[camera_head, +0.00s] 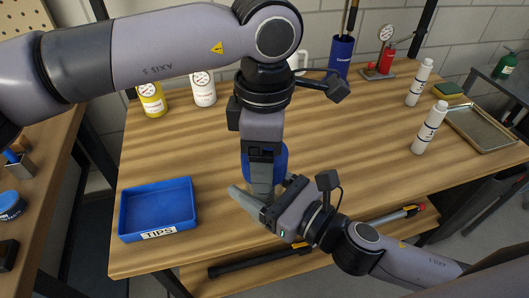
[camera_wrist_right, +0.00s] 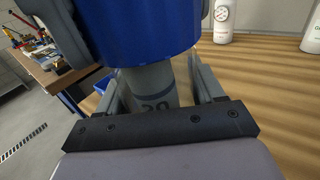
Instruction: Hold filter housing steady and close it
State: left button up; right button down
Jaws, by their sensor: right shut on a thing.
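The filter housing has a wide blue upper part (camera_head: 281,160) and a narrower grey lower part with a dark number and line on it. The right wrist view shows the blue part (camera_wrist_right: 150,35) above the grey part (camera_wrist_right: 158,95). My right gripper (camera_wrist_right: 157,85) is shut around the grey part, with one finger on each side. My left gripper (camera_head: 262,172) points down in front of the blue part and hides much of it. Its fingertips are not clear, so whether it grips the blue part cannot be told. The housing's top is hidden.
A blue tray (camera_head: 128,222) labelled TIPS lies at the left front of the wooden table (camera_head: 345,150). Two white bottles (camera_head: 430,127) and a metal tray (camera_head: 497,143) are at the right. Yellow (camera_head: 152,99) and white (camera_head: 203,90) containers stand behind.

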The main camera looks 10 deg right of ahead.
pick_arm(q)
jog(key=shift+m, duration=1)
jog(key=o, duration=1.2)
jog(key=shift+c, duration=0.2)
jog(key=shift+r, duration=2.3)
jog(key=shift+c, duration=0.5)
jog(key=n, duration=0.1)
jog(key=r+n, duration=0.1)
jog(key=n, duration=0.3)
jog(key=shift+r, duration=0.4)
jog(key=n, duration=0.2)
jog(key=r+n, duration=0.1)
jog(key=n, duration=0.2)
jog(key=shift+r+n, duration=0.3)
jog(key=shift+n, duration=0.1)
